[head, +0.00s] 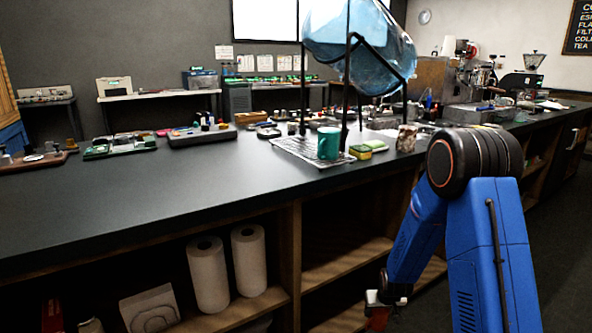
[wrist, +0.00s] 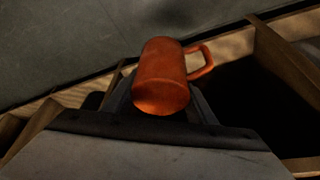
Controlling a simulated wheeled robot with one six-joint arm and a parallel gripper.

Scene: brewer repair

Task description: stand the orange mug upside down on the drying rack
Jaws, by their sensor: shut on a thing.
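The orange mug (wrist: 162,78) is held in my gripper (wrist: 160,108), which is shut on it. In the wrist view its handle points to the upper right; I cannot tell which end is the mouth. In the head view my gripper (head: 385,298) hangs low in front of the counter's open shelves, and only a small dark orange-red part of the mug (head: 377,318) shows. The drying rack (head: 297,150) is a wire grid on the counter, away from and above my gripper. A teal mug (head: 328,143) stands at its right part.
A yellow-green sponge (head: 361,152) lies right of the rack, with a jar (head: 406,138) beyond it. A big blue glass vessel (head: 362,45) on dark legs stands over that area. The dark counter (head: 150,200) is clear in front. Paper rolls (head: 208,275) stand on the shelf below.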

